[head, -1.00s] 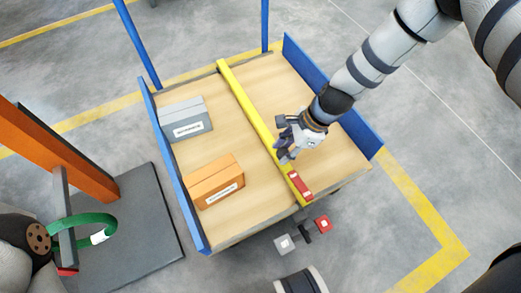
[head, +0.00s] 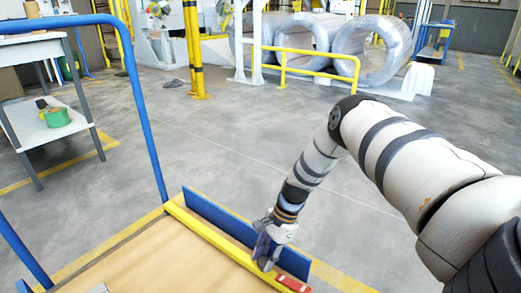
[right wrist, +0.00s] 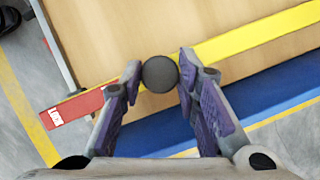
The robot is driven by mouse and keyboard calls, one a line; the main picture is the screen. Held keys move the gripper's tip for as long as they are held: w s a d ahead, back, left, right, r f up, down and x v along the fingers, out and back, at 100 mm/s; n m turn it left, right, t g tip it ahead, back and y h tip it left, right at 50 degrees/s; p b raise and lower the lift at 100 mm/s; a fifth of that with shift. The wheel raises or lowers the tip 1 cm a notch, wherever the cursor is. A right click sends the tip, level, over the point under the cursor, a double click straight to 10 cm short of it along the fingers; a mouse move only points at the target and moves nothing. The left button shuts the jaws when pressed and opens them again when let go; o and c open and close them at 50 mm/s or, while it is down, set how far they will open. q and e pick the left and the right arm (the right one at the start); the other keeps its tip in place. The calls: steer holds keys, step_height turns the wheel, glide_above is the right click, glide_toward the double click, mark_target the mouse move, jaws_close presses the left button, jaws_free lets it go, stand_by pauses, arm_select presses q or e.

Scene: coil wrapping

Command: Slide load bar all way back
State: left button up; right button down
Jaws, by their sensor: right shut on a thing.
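The yellow load bar (head: 225,246) lies across the wooden cart deck (head: 165,268), close alongside the low blue wall (head: 218,219). In the right wrist view the bar (right wrist: 245,40) runs roughly parallel to the blue wall (right wrist: 230,105), with a narrow strip of wood between them. The bar has a red end piece (right wrist: 75,110). My right gripper (head: 265,255) is over the bar near its red end. In the right wrist view its fingers (right wrist: 160,80) are shut on the bar's round dark knob (right wrist: 160,73). My left gripper is out of view.
A blue cart frame post (head: 145,120) rises at the left. A shelf table (head: 60,130) stands at the far left. Wrapped coils (head: 305,45) lie behind a yellow rail (head: 310,67).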

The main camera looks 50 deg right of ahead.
steer(key=shift+d, duration=0.35)
steer(key=c, duration=1.2)
jaws_free()
steer(key=v, duration=1.2)
steer(key=shift+a, duration=0.15)
